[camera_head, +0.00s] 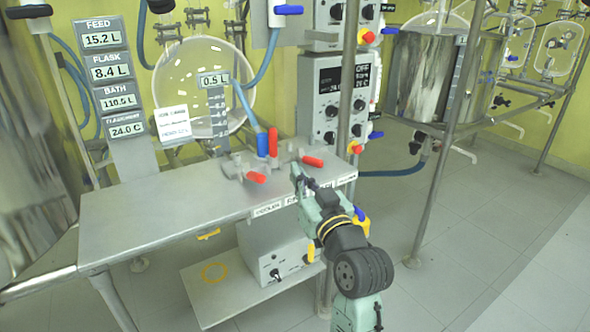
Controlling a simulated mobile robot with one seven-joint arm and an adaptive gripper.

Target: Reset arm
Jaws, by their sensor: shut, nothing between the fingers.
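My arm reaches up from the lower middle of the view. My gripper (298,174) is at its far end, at the right front edge of the steel table (150,222). Its fingers are shut with nothing held. It is just in front of a grey valve manifold (240,165) that has red handles (256,177) and a blue one. I cannot tell whether the gripper touches the manifold or the table edge.
Display panels (103,40) stand at the table's back left, beside a round glass vessel (190,85). A control box (335,100) and steel posts (450,130) stand to the right. A white unit (270,255) sits below the table. The floor (500,230) at right is clear.

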